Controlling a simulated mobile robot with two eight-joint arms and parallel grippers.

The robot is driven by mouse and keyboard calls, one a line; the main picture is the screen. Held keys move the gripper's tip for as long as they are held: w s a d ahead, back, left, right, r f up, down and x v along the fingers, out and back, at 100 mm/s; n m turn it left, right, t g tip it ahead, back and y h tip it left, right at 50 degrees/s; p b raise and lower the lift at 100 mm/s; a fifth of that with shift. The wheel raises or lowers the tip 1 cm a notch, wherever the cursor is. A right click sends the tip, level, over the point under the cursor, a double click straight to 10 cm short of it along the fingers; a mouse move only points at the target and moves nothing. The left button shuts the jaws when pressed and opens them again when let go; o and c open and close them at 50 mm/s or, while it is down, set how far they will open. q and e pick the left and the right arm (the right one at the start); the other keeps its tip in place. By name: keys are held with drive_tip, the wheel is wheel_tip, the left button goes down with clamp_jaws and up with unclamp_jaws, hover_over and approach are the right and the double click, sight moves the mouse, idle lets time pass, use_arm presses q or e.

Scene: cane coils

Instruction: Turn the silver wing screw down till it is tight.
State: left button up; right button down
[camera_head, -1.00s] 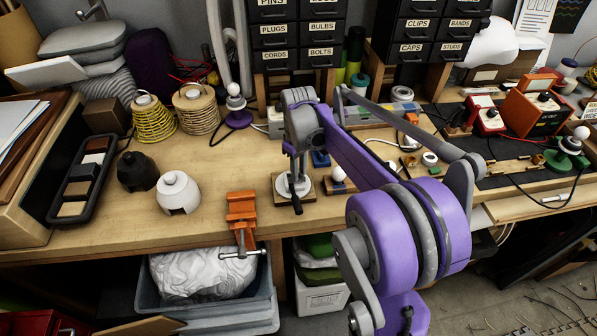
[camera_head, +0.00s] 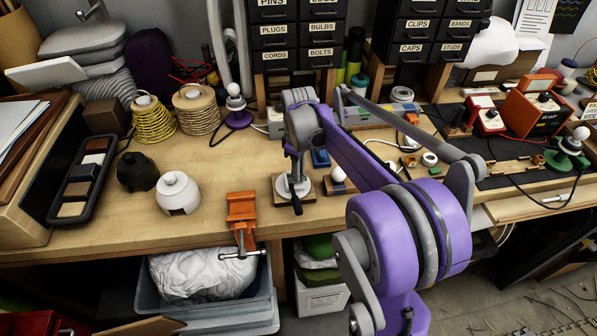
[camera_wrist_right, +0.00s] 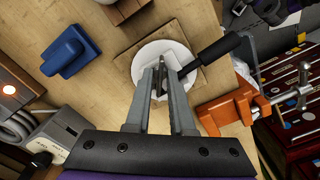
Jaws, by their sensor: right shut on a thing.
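My right gripper (camera_head: 295,172) points down at a white round base (camera_wrist_right: 150,52) on a square wooden board (camera_wrist_right: 196,70), which lies on the workbench. In the right wrist view its two grey fingers (camera_wrist_right: 163,92) are closed on a small silver piece, the wing screw (camera_wrist_right: 163,82), over the middle of the white base. Most of the screw is hidden between the fingers. A black handle (camera_wrist_right: 215,55) sticks out from the base beside the fingers; it also shows in the head view (camera_head: 297,206). My left gripper is not in view.
An orange clamp (camera_head: 241,212) is fixed at the bench's front edge, left of the board. A blue block (camera_wrist_right: 70,52) sits close by. A white jar-like piece (camera_head: 178,192) and a black one (camera_head: 137,171) stand farther left. The bench (camera_head: 235,165) between is clear.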

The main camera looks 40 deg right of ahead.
drive_tip(key=c, duration=1)
unclamp_jaws()
drive_tip(key=shift+s, duration=0.1)
drive_tip(key=shift+o, duration=0.2)
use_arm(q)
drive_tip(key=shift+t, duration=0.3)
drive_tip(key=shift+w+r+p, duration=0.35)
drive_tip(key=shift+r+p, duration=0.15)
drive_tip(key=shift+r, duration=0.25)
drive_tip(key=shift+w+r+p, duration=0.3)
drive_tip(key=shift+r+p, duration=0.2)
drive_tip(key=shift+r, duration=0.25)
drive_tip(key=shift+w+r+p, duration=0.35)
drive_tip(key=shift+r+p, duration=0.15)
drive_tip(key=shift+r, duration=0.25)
use_arm(e)
drive_tip(key=shift+r, duration=3.3)
drive_tip(key=shift+r, duration=0.35)
drive_tip(key=shift+c, duration=0.4)
drive_tip(key=shift+f, duration=0.8)
wheel_tip(320, 180, down, 6)
drive_tip(key=b, duration=0.3)
drive_tip(key=shift+r, duration=0.1)
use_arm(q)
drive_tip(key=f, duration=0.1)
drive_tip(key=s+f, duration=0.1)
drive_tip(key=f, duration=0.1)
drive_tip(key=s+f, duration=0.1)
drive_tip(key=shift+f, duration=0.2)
